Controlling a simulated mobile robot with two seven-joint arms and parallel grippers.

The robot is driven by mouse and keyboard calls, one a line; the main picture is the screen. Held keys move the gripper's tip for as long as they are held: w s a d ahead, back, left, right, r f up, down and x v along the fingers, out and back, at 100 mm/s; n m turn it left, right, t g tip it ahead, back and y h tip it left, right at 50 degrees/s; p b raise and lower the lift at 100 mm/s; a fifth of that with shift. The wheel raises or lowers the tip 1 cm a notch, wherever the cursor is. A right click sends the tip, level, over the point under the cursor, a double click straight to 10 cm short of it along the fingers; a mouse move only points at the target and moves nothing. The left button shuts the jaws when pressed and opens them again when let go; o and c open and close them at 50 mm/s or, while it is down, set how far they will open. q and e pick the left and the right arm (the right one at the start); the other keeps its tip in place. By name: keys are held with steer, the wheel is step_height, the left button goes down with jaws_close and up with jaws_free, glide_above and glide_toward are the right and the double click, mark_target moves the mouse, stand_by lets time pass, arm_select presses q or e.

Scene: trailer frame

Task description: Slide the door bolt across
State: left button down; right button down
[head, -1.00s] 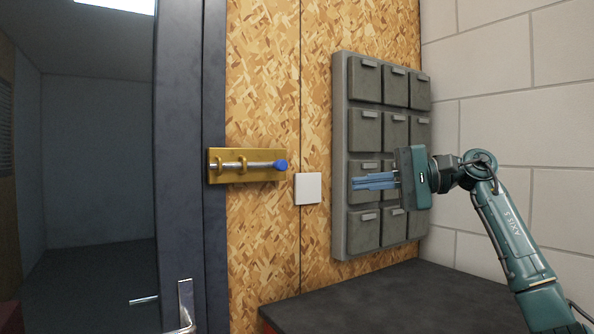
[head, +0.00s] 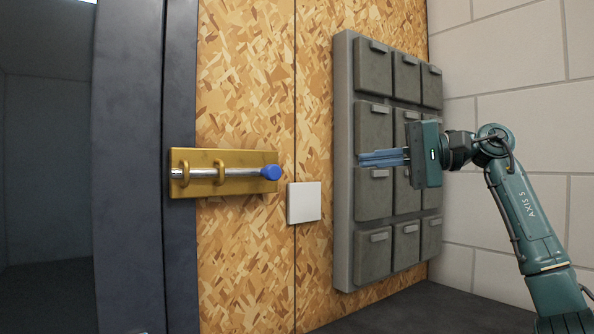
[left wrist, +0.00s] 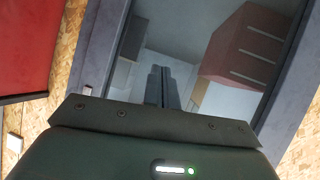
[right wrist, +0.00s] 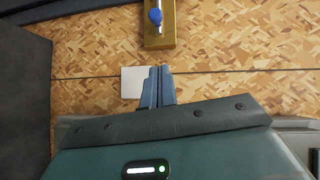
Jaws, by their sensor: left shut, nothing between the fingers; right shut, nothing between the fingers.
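The door bolt is a silver rod with a blue knob (head: 271,172) on a brass plate (head: 245,186), fixed to the chipboard wall beside the dark door frame. The rod runs through brass loops, with the knob at its right end. The knob (right wrist: 155,16) and brass plate (right wrist: 162,40) also show at the top of the right wrist view. My right gripper (head: 362,158) is shut and empty, to the right of the knob and apart from it, in front of the grey mailboxes. My left gripper (left wrist: 162,70) is shut and empty in the left wrist view, before a framed opening; the bolt is not visible there.
A white switch plate (head: 304,202) sits on the wall just below and right of the knob. Grey mailboxes (head: 343,200) project from the wall at right. A dark surface (head: 400,312) lies below them. The space between knob and right gripper looks clear.

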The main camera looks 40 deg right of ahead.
arm_select(q)
steer(key=shift+s, duration=0.1)
arm_select(e)
steer(key=shift+s+a, duration=0.1)
steer(key=shift+s, duration=0.05)
arm_select(q)
steer(key=shift+r, duration=0.1)
